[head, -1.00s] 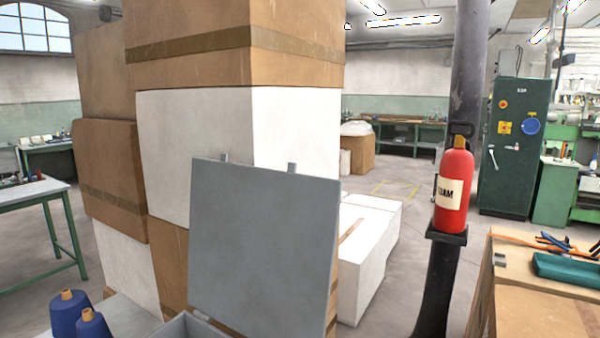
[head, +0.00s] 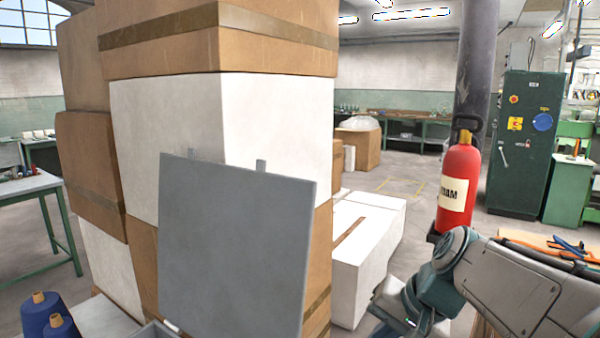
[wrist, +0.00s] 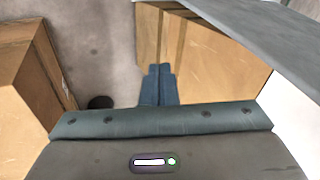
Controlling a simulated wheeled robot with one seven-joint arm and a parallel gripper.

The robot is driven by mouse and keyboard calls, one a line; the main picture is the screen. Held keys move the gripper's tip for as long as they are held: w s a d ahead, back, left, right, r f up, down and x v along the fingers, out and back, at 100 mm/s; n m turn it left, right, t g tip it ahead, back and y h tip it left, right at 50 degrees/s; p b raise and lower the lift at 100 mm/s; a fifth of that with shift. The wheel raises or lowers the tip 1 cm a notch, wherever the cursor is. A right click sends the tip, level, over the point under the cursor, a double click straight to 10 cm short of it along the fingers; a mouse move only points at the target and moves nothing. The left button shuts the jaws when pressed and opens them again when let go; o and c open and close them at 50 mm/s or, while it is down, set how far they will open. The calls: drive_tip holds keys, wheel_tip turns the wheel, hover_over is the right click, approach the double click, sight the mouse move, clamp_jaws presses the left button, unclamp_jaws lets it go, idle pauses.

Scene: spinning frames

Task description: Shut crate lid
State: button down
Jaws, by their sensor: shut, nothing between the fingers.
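The crate's grey lid (head: 235,250) stands raised, tilted close to upright, in front of stacked boxes in the head view. Only a corner of the grey crate (head: 154,331) shows at the bottom edge; its inside is hidden. In the wrist view a grey panel, apparently the lid (wrist: 275,38), crosses the upper right. My gripper (wrist: 159,72) shows there with its two fingers together and nothing between them. It is apart from the lid. In the head view my arm comes in from the lower right, to the right of the lid.
A tall stack of cardboard and white boxes (head: 165,140) stands behind the lid. Blue thread cones (head: 42,315) stand at the lower left. A red fire extinguisher (head: 457,190) is by the pillar on the right. A low white box (head: 365,260) lies behind my arm.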

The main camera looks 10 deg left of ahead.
drive_tip(key=w+a+r+m+y+b, duration=0.1)
drive_tip(key=w+a+r+y+b, duration=0.1)
drive_tip(key=w+a+r+y, duration=0.65)
drive_tip(key=w+r+y, duration=0.2)
drive_tip(key=w+r, duration=0.2)
drive_tip(key=r, duration=0.3)
drive_tip(key=w+r+y, duration=0.3)
drive_tip(key=r, duration=0.4)
drive_tip(key=s+a+r+p, duration=0.1)
drive_tip(key=s+a+p, duration=0.1)
drive_tip(key=a, duration=0.9)
drive_tip(key=shift+s+a+r, duration=0.15)
drive_tip(key=shift+a, duration=0.05)
drive_tip(key=shift+h, duration=0.25)
